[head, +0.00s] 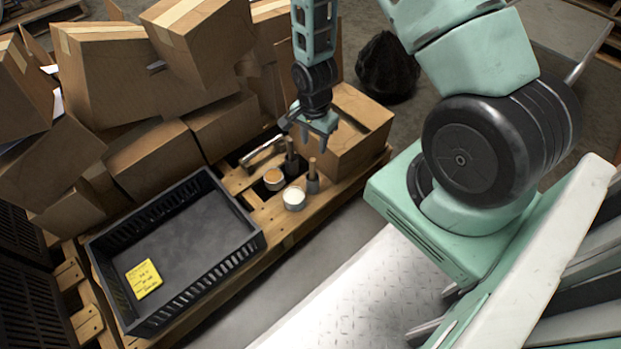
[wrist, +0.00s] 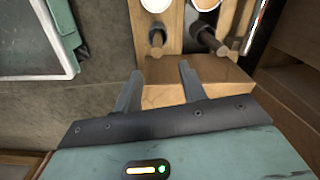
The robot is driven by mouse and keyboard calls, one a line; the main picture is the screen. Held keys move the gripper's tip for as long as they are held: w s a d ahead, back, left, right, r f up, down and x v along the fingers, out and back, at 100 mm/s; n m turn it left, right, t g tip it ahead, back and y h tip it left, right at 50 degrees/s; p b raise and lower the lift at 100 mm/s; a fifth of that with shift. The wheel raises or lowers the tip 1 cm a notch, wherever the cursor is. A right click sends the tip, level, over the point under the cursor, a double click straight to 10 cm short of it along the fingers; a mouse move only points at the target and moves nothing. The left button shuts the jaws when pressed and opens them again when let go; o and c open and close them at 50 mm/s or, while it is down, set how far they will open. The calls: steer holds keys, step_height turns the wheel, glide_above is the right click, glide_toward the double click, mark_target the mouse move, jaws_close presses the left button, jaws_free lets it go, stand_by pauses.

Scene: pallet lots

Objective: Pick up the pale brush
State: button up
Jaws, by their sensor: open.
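Two small upright brush-like things stand side by side on the pallet. The nearer one (head: 312,178) has a light brown handle above a dark lower part, and looks the paler; it also shows in the wrist view (wrist: 156,40). The other (head: 291,160) is darker and stands just behind it, to the right in the wrist view (wrist: 205,38). My gripper (head: 314,140) is open and empty, above and a little behind the nearer brush, apart from it. In the wrist view, my gripper's fingers (wrist: 160,72) point toward that brush.
A white-topped cup (head: 294,199) and an orange-topped cup (head: 273,180) stand close beside the brushes. A metal-looking bar (head: 263,151) lies behind them. A cardboard box (head: 355,138) sits right under and beside my gripper. A black crate (head: 252,238) with a yellow note stands left.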

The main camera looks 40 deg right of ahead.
mark_target(313, 168)
steer(key=f+b, duration=0.2)
steer(key=f, duration=0.1)
steer(key=f+b, duration=0.1)
steer(key=f, duration=0.2)
steer(key=f+b, duration=0.2)
steer(key=f, duration=0.2)
steer(key=shift+s+a+b, duration=0.25)
steer(key=shift+a+b, duration=0.05)
steer(key=shift+a, duration=0.05)
steer(key=shift+f+b, duration=0.3)
steer(key=shift+f, duration=0.25)
jaws_close()
